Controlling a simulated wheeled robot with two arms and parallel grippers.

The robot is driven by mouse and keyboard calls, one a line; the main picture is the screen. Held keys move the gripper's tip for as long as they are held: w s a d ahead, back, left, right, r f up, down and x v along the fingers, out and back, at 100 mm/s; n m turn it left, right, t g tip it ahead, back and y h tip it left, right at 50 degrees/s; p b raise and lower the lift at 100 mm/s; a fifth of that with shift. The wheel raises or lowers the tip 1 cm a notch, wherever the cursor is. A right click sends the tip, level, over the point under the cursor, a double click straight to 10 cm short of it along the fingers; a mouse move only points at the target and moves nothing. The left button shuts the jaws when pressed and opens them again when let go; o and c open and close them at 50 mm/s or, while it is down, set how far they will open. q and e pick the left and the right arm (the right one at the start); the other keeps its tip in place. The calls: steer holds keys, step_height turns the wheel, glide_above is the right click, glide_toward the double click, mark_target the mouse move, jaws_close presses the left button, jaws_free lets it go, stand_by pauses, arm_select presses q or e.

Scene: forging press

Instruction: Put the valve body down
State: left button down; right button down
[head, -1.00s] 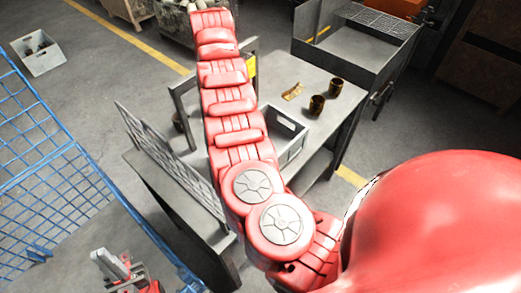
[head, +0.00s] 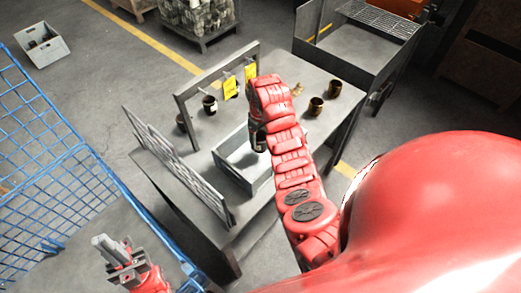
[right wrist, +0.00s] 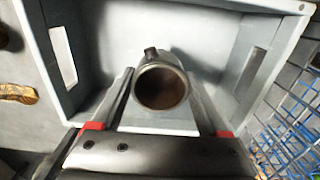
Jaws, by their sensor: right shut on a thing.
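My right gripper (right wrist: 160,100) is shut on the valve body (right wrist: 160,87), a dull metal hollow cylinder with a small stub on its rim. Its open end faces the right wrist camera. In that view the grey bin (right wrist: 100,18) surrounds it, and I cannot tell whether the valve body touches the bin floor. In the head view the right gripper (head: 258,140) is over the bin (head: 232,174) on the table, partly hidden by my arm. My left gripper (head: 112,250) is at the lower left, away from the table; its finger gap is unclear.
Two brown cups (head: 316,106) and a brass piece (head: 298,89) are on the table's right side. A frame with yellow tags (head: 230,88) stands behind the bin, dark cups (head: 210,104) by it. A grey perforated panel (head: 175,165) edges the left. Blue mesh (head: 55,150) stands left.

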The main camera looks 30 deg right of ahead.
mark_target(261, 147)
steer(key=shift+f+p, duration=0.45)
steer(key=shift+p, duration=0.05)
steer(key=shift+w+f, duration=0.1)
steer(key=shift+f, duration=0.15)
steer(key=shift+f+p, duration=0.55)
steer(key=shift+f, duration=1.45)
jaws_free()
